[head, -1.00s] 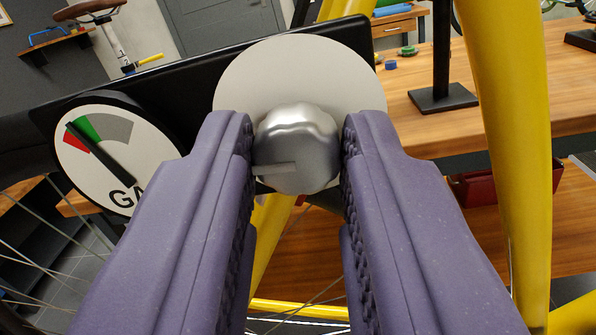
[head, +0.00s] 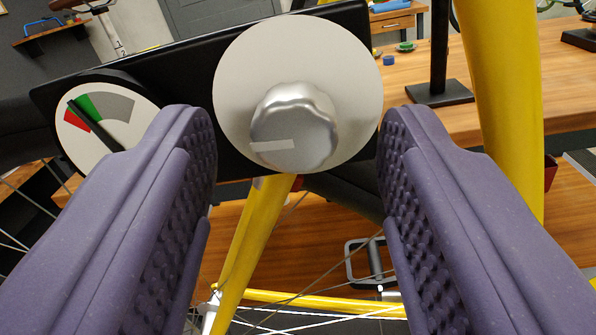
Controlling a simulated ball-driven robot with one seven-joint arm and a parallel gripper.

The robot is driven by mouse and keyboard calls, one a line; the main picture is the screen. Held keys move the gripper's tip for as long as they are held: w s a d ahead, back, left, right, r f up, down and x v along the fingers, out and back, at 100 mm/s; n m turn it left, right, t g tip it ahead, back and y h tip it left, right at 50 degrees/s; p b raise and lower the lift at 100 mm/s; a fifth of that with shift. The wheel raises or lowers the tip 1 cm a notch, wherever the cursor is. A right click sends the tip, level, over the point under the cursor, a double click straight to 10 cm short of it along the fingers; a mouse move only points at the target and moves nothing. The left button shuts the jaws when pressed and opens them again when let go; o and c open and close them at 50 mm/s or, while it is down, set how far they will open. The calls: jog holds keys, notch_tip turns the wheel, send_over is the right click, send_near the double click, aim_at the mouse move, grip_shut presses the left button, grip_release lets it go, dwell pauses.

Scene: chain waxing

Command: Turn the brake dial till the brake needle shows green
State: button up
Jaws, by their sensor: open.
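The brake dial (head: 292,120) is a silver scalloped knob on a round pale plate (head: 335,60). Its light pointer mark lies on the lower left and points left. My gripper (head: 298,145) is open, with one purple finger on each side of the dial and a clear gap to both. The brake gauge (head: 125,104) is at the left, partly hidden by my left finger. Its dark brake needle (head: 92,122) points up and left, at the border between the red and green bands.
A black panel (head: 180,70) carries the dial and gauge. Yellow bike frame tubes (head: 497,80) stand at the right and below. A wooden bench (head: 460,120) with a black stand (head: 439,92) is behind. A dark red object shows partly at the right.

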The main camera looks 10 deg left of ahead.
jog(key=s+p, duration=0.2)
jog(key=s, duration=0.5)
jog(key=shift+s+d+f, duration=0.2)
jog(key=shift+d, duration=0.05)
